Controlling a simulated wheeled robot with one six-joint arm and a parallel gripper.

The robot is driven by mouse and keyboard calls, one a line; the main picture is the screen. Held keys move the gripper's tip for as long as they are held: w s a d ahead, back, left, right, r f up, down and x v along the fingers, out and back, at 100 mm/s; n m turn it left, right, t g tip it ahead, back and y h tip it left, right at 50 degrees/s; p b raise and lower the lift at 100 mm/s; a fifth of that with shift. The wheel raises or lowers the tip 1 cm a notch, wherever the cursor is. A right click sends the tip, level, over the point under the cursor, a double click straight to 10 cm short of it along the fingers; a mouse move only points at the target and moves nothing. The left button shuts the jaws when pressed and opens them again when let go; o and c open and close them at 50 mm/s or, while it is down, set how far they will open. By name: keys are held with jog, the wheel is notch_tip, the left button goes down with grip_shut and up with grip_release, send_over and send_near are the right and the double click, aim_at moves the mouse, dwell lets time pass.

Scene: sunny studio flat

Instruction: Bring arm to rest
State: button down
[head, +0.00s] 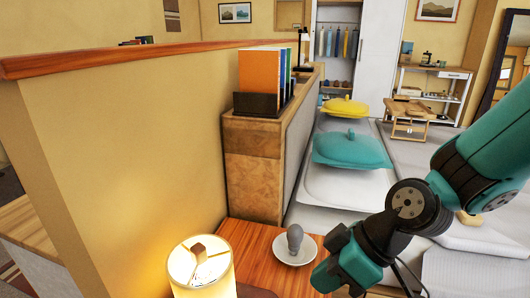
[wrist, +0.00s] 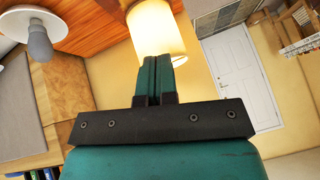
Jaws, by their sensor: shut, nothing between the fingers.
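My arm reaches in from the right in the head view, teal with dark joints, and bends down over the bedside table's right side. The gripper's fingers are out of sight there. In the wrist view my gripper (wrist: 158,78) is shut, its two teal fingers pressed together with nothing between them. The lit lamp (wrist: 156,28) shows behind the fingertips; I cannot tell the gap between them. A grey bulb-shaped object (head: 295,240) is on a white plate (head: 306,256) on the wooden table (head: 245,236), just left of my arm. My gripper is apart from it.
The lit lamp (head: 202,268) stands at the table's front. A low wall (head: 110,150) runs along the left. A headboard shelf (head: 254,170) holds books (head: 262,72). The bed carries teal (head: 350,150) and yellow (head: 344,107) cushions. A wooden tray table (head: 408,112) stands farther back.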

jog(key=s+d+r+m+h, duration=0.3)
jog(key=s+d+r+m, duration=0.2)
jog(key=s+r, duration=0.5)
notch_tip(320, 180, up, 13)
jog(key=w+p, duration=0.1)
jog(key=p, duration=1.1)
jog(key=shift+g+p, duration=0.4)
